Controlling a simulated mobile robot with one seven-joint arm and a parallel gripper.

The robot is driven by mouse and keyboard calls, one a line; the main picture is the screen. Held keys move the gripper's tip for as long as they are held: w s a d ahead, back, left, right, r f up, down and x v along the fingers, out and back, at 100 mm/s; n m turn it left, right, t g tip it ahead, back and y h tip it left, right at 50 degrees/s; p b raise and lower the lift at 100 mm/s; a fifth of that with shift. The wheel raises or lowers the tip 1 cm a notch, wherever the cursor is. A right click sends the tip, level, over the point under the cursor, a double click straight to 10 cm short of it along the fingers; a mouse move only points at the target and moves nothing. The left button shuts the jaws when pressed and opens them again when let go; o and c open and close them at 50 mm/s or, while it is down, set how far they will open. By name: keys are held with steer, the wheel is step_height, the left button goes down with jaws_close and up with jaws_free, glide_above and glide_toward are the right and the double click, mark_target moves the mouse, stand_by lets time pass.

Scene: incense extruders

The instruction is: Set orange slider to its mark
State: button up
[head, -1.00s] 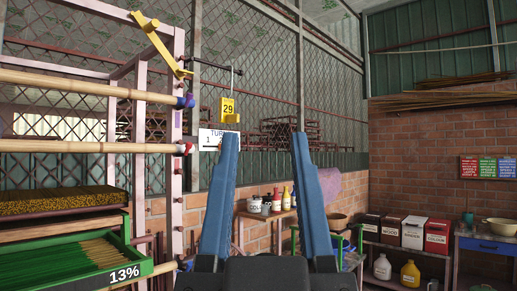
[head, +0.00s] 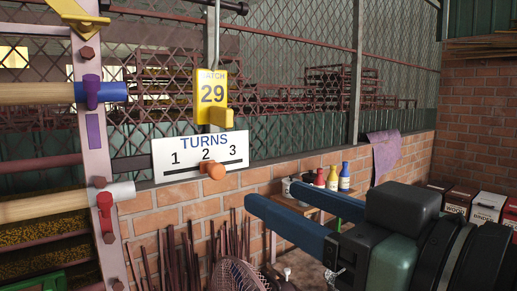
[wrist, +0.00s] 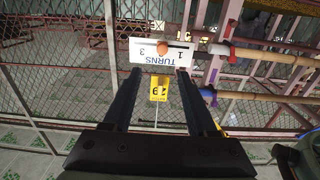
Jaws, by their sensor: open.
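The orange slider (head: 216,171) is a round knob sticking out from the slot of a white board marked TURNS 1 2 3 (head: 176,172). It sits close to the 2, between the 1 and the 3. In the wrist view the board appears upside down, with the orange slider (wrist: 158,59) near its middle. My gripper (head: 266,197) is open and empty, right of and below the slider in the head view. In the wrist view the slider lies beyond the gap between the fingertips, apart from them. I see no separate target mark clearly.
A yellow card reading 29 (head: 211,88) hangs above the board, with a yellow block (head: 221,118) at its lower edge. At left a pink post (head: 91,140) carries poles with blue and white ends. Bottles (head: 344,177) stand on a bench behind my gripper.

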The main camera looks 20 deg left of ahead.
mark_target(219, 171)
steer(key=p+x, duration=0.5)
steer(key=x, duration=0.6)
steer(key=shift+s+a+r, duration=0.1)
steer(key=shift+a+r, duration=0.05)
steer(key=shift+a, duration=0.15)
steer(key=shift+w+a, duration=0.45)
jaws_close()
stand_by(0.5)
